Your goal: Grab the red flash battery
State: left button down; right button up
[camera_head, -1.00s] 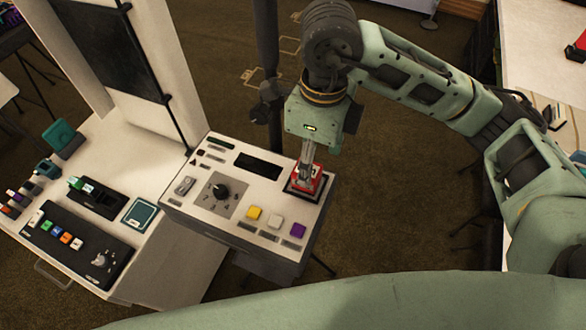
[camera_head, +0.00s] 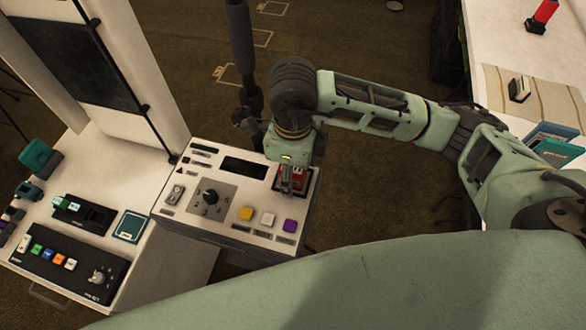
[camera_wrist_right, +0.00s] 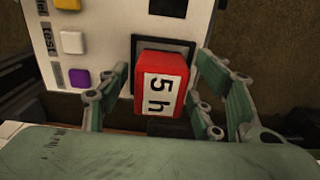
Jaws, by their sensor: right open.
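The red battery (camera_head: 298,176), a red block with a white label reading "5 h", sits in a dark-framed slot at the right end of the white control console (camera_head: 224,218). It also shows in the right wrist view (camera_wrist_right: 177,62), in the middle. My right gripper (camera_head: 287,184) is over the battery and hides part of it in the head view. In the right wrist view its fingers (camera_wrist_right: 163,82) are apart, one on each side of the battery. Gaps show beside the battery, so the fingers look clear of it. My left gripper is not in view.
The console also carries a black knob (camera_head: 210,197) and yellow, white and purple (camera_head: 290,226) buttons. A dark stand (camera_head: 243,60) rises behind it. A white table (camera_head: 130,130) is at left. Another table at right holds a red item (camera_head: 543,14).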

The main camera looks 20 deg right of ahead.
grip_shut()
dwell(0.5)
jog(key=shift+w+r, duration=0.1)
jog(key=shift+r, duration=0.1)
